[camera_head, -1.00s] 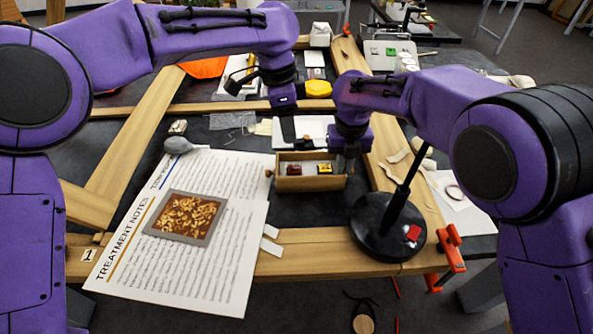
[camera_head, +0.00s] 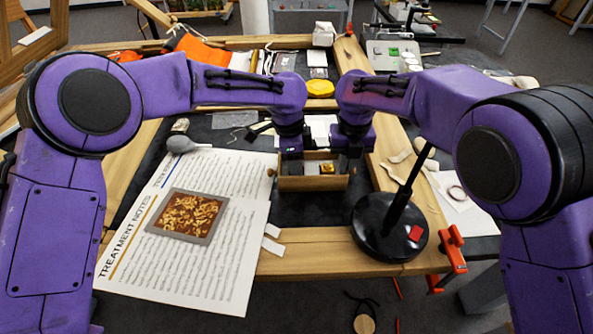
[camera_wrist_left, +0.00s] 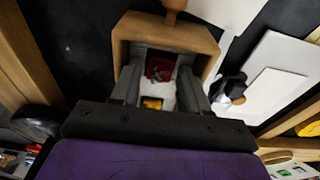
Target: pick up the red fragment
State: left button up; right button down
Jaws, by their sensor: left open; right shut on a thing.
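The dark red fragment (camera_wrist_left: 159,69) lies in a small wooden box (camera_head: 310,184), at the knob end. In the left wrist view it sits between the open fingers of my left gripper (camera_wrist_left: 161,78), with no clear grip on it. In the head view my left gripper (camera_head: 292,160) is over the left part of the box and hides the red fragment. A yellow fragment (camera_head: 327,168) lies to its right, also in the left wrist view (camera_wrist_left: 152,103). My right gripper (camera_head: 350,163) is shut at the box's right end, seemingly on its wall; the contact is partly hidden.
A printed sheet (camera_head: 190,270) with a framed picture (camera_head: 187,216) lies to the left. A grey bulb (camera_head: 181,144) is behind it. Dark table surface is free in front of the box.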

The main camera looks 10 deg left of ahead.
pick_arm(q)
jog(key=c, duration=0.8)
pick_arm(e)
jog(key=c, duration=1.2)
grip_release()
pick_arm(q)
notch_tip(320, 180, up, 10)
pick_arm(e)
jog(key=shift+o, duration=0.2)
jog(key=shift+r, duration=0.15)
